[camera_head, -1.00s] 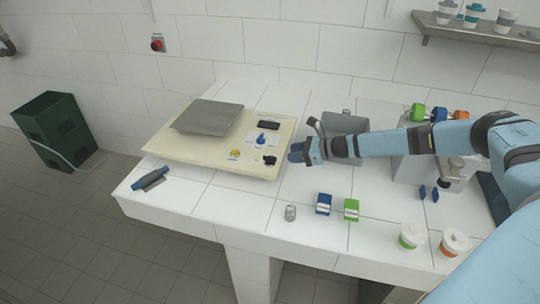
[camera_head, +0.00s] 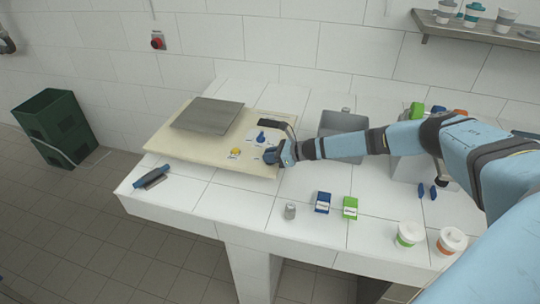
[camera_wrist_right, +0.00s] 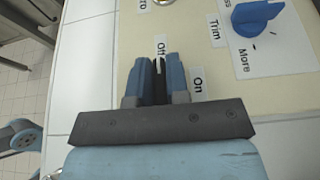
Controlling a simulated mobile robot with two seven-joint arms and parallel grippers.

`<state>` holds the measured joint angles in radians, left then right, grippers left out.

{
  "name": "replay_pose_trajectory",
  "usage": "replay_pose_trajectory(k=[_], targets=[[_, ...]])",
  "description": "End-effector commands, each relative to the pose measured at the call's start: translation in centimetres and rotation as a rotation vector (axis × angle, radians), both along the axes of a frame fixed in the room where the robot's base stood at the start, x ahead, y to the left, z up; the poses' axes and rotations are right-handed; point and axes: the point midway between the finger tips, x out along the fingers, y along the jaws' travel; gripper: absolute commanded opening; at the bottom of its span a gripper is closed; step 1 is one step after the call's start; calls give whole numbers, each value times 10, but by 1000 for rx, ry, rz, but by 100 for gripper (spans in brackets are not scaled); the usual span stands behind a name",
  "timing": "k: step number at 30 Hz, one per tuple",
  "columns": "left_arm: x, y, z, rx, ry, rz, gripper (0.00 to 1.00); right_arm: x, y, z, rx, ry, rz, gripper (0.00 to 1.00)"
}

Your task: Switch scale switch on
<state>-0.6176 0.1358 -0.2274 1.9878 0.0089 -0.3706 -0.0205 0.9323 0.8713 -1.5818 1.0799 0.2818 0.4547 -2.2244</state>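The scale is a cream board (camera_head: 190,153) with a grey metal plate (camera_head: 208,115) on the white table. In the wrist view, the black scale switch (camera_wrist_right: 159,80) stands between printed labels "Off" (camera_wrist_right: 161,45) and "On" (camera_wrist_right: 197,82). A white mark at its tip is by "Off". My right gripper (camera_head: 273,155) is at the board's right front corner and hides the switch in the head view. In the wrist view, its blue fingers (camera_wrist_right: 157,78) lie close against both sides of the switch. My left gripper is out of view.
A blue knob (camera_head: 262,138) and a yellow button (camera_head: 235,152) sit beside the switch. A blue-handled tool (camera_head: 153,177) lies at the table's left. A small can (camera_head: 290,211), blue box (camera_head: 322,203) and green box (camera_head: 350,208) stand in front. A grey container (camera_head: 342,122) is behind my arm.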

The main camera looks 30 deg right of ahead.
Motion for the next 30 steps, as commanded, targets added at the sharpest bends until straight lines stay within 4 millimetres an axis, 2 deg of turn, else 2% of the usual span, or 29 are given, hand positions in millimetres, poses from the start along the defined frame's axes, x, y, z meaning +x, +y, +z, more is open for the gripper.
replay_pose_trajectory(k=[2, 11, 17, 30], targets=[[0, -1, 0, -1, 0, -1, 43, 0, 0, 0, 0, 0, 0, 0], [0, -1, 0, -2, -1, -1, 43, -1, 0, -1, 1, 1, -16, 0], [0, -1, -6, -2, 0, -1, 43, -1, 0, -3, 3, 1, -85, 0], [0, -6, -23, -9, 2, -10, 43, -2, 2, -3, 4, 2, -434, 0]])
